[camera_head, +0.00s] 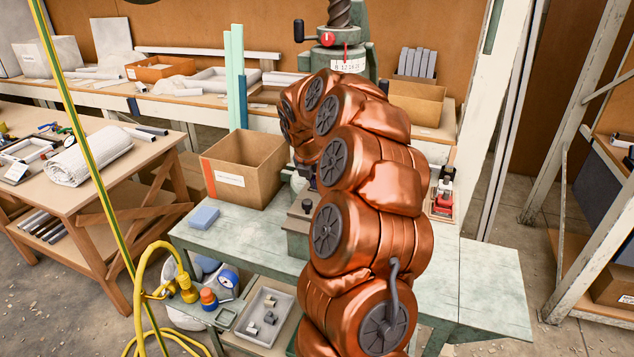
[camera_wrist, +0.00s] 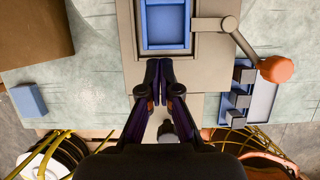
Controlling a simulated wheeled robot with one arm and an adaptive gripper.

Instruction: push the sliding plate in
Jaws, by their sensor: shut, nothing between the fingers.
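In the wrist view the sliding plate (camera_wrist: 203,45) is a flat grey-brown plate with a blue rectangular recess (camera_wrist: 166,44) in it. My gripper (camera_wrist: 159,62) is shut and empty. Its dark fingertips overlap the plate's near edge in the picture, just below the recess; I cannot tell whether they touch it. The plate lies on the base of the fly press (camera_head: 345,55), whose green head and screw show in the head view. My copper arm hides most of the press, the plate and the gripper there.
A lever with an orange knob (camera_wrist: 275,69) reaches out right of the plate. Beside it a tray (camera_wrist: 262,105) holds dark blocks. A blue block (camera_head: 204,217) and a cardboard box (camera_head: 243,170) stand on the green table (camera_head: 235,250) to the left.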

